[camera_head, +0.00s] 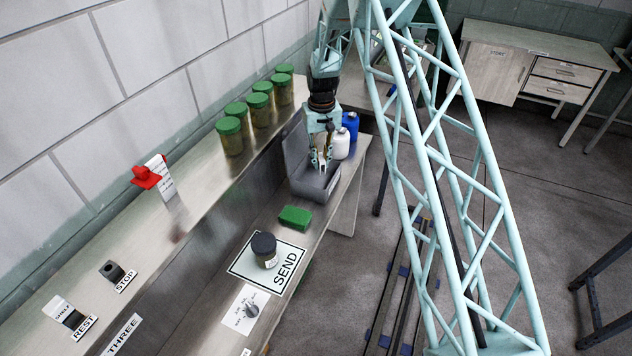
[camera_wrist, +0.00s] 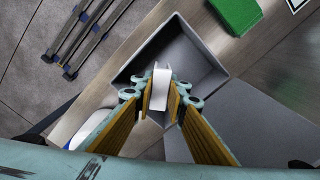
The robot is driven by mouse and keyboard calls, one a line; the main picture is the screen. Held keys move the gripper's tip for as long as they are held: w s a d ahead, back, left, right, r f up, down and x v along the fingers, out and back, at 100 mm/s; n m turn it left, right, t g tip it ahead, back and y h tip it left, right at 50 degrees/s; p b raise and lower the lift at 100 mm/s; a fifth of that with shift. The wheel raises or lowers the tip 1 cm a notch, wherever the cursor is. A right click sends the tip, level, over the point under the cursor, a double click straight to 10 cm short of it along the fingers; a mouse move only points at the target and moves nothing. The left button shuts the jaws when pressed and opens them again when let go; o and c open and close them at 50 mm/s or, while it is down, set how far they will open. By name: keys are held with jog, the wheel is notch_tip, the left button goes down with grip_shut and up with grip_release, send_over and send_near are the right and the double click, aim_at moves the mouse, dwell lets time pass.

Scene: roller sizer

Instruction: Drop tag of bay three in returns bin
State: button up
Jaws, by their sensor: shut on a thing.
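My gripper (camera_head: 321,158) is shut on a small white tag (camera_wrist: 161,76), which stands between the fingertips in the wrist view. The tag is above the opening of a grey open-topped bin (camera_head: 318,190). In the wrist view the bin's wall (camera_wrist: 205,50) surrounds the gripper (camera_wrist: 160,92) and tag from below. No writing on the tag is legible, and I cannot tell how far it is above the bin floor. A THREE label (camera_head: 122,335) lies at the lower left of the bench.
A green block (camera_head: 295,217) lies beside the bin, with a dark-lidded jar (camera_head: 264,250) on the SEND mat (camera_head: 287,268) beyond. White (camera_head: 341,143) and blue (camera_head: 350,124) bottles stand close behind the gripper. Several green-lidded jars (camera_head: 229,138) line the upper shelf.

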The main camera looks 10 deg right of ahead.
jog(key=shift+f, duration=1.35)
jog(key=o, duration=0.8)
jog(key=shift+r, duration=0.1)
notch_tip(320, 180, up, 11)
jog(key=shift+r, duration=0.4)
dwell(0.4)
